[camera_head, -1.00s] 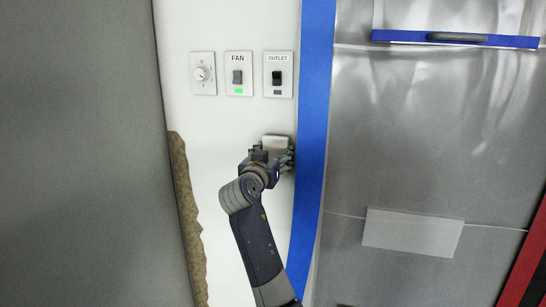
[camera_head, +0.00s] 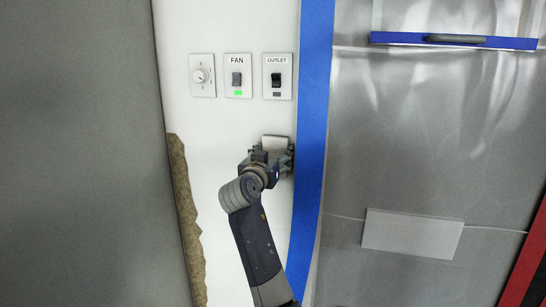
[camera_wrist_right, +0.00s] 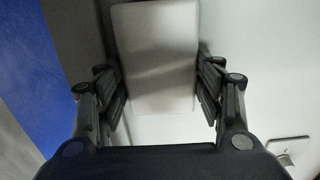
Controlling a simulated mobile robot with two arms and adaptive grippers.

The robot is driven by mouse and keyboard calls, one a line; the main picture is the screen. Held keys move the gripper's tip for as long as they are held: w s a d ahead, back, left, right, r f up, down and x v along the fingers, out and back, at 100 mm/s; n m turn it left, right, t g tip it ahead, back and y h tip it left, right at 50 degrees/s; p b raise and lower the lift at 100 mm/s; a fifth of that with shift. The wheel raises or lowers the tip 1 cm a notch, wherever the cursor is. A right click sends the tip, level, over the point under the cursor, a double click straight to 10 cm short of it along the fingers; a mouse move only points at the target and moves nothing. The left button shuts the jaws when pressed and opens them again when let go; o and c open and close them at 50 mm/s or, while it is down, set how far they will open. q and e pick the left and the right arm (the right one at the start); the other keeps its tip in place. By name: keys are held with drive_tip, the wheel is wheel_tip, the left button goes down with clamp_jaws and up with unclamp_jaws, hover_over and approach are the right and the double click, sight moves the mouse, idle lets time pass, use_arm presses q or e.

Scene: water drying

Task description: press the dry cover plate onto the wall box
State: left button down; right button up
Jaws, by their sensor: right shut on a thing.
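The cover plate (camera_head: 275,142) is a pale grey rectangle at the white wall, below the outlet switch. In the right wrist view the plate (camera_wrist_right: 155,60) fills the space between the two fingers, which touch or nearly touch its side edges. My right gripper (camera_head: 272,155) is shut on it. The wall box is hidden behind the plate and gripper, so I cannot tell whether the plate sits flush. My left gripper is not in view.
Above are a dial plate (camera_head: 202,75), a fan switch (camera_head: 238,75) with a green light, and an outlet switch (camera_head: 277,76). Blue tape (camera_head: 312,130) runs just right of the gripper. Ragged brown material (camera_head: 183,200) edges the wall at left.

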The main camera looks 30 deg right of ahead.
drive_tip(key=shift+w+d+r, duration=0.1)
drive_tip(key=shift+w+d, duration=0.15)
drive_tip(key=shift+d, duration=0.1)
idle(0.5)
drive_tip(key=o, duration=1.1)
drive_tip(key=shift+w, duration=0.1)
